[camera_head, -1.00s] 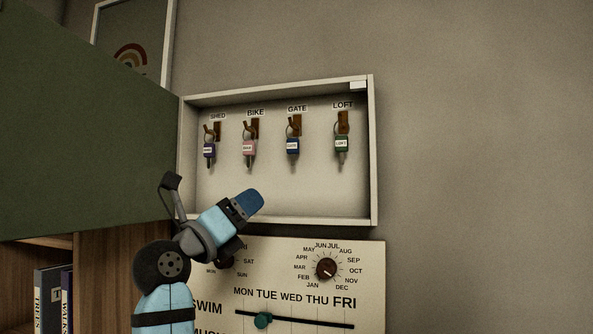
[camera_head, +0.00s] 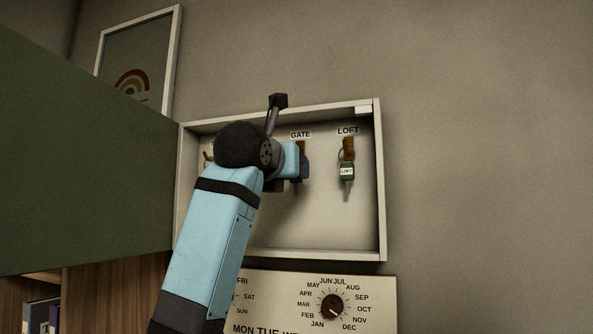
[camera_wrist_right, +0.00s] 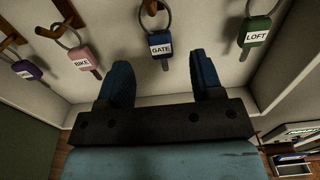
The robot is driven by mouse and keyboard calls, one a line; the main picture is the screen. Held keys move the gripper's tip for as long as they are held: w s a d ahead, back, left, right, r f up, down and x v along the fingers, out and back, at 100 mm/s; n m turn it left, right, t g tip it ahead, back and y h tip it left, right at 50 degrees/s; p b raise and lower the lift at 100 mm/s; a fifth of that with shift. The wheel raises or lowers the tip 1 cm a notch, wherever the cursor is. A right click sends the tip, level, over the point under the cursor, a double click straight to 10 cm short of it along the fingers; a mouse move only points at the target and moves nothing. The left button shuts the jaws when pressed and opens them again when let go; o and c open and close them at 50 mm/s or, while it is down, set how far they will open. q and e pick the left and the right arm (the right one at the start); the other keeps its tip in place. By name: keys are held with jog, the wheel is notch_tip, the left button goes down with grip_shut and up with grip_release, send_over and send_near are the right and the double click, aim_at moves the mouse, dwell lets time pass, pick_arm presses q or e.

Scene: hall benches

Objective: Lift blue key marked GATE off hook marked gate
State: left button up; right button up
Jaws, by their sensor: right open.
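The blue key marked GATE (camera_wrist_right: 160,47) hangs by its ring from a brown hook (camera_wrist_right: 152,7) in the right wrist view. In the head view the hook (camera_head: 301,146) shows under the GATE label, and my gripper hides most of the key. My right gripper (camera_wrist_right: 160,63) is open with blue fingers. In the wrist view its fingertips are spread to either side of the key's lower part, and no contact shows. In the head view the gripper (camera_head: 302,166) is inside the cabinet, in front of the gate hook. My left gripper is not in view.
The green LOFT key (camera_head: 347,171) hangs to the right. The pink BIKE key (camera_wrist_right: 83,58) and a purple key (camera_wrist_right: 27,70) hang to the left. The shallow white cabinet (camera_head: 381,200) has raised walls, and its green door (camera_head: 80,170) stands open at left. A dial panel (camera_head: 378,290) is below.

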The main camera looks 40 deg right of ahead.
aim_at(296, 183)
jog(key=p+x, duration=0.2)
jog(key=x, duration=0.3)
jog(key=shift+d+r, duration=0.15)
jog(key=shift+d, duration=0.2)
jog(key=shift+w+d, duration=0.25)
jog(key=shift+d, duration=0.05)
jog(key=shift+a, duration=0.25)
jog(key=shift+c, duration=0.5)
jog(key=shift+d, duration=0.1)
jog(key=c, duration=0.9)
